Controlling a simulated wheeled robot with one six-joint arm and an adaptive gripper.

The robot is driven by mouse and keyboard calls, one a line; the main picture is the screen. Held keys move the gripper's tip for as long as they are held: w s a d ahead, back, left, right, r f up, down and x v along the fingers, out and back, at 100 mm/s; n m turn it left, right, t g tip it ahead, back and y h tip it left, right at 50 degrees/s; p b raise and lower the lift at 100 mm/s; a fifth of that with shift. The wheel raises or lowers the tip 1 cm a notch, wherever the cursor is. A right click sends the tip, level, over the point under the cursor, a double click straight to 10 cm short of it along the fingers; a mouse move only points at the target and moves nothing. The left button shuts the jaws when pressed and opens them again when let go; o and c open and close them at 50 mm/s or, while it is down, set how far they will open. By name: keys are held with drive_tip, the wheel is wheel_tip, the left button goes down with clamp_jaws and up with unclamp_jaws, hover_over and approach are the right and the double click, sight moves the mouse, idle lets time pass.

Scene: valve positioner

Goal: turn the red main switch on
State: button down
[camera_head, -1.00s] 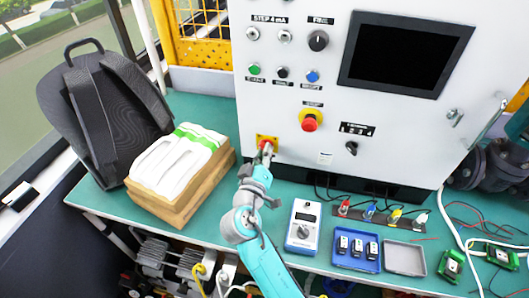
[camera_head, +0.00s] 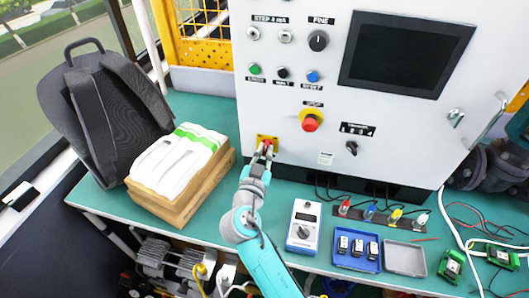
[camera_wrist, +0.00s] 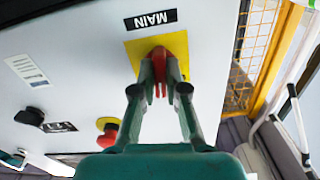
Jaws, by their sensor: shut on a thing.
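The red main switch (camera_wrist: 159,54) sits on a yellow plate (camera_wrist: 136,58) on the white cabinet, beside a black MAIN label (camera_wrist: 150,19) that reads upside down in the wrist view. My gripper (camera_wrist: 161,76) is shut on the switch, with one finger on each side of its red handle. In the head view the switch (camera_head: 268,145) is at the cabinet's lower left, partly covered by my gripper (camera_head: 264,152). The exact angle of the handle is hard to tell behind the fingers.
A red stop button (camera_head: 311,121) and a black knob (camera_head: 351,148) are to the right of the switch. A blue-white meter (camera_head: 303,227) lies on the green bench.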

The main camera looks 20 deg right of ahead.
drive_tip(key=m, duration=0.3)
drive_tip(key=shift+m, duration=2.1)
drive_tip(key=c, duration=1.2)
unclamp_jaws()
drive_tip(key=shift+a, duration=0.15)
drive_tip(key=v, duration=1.2)
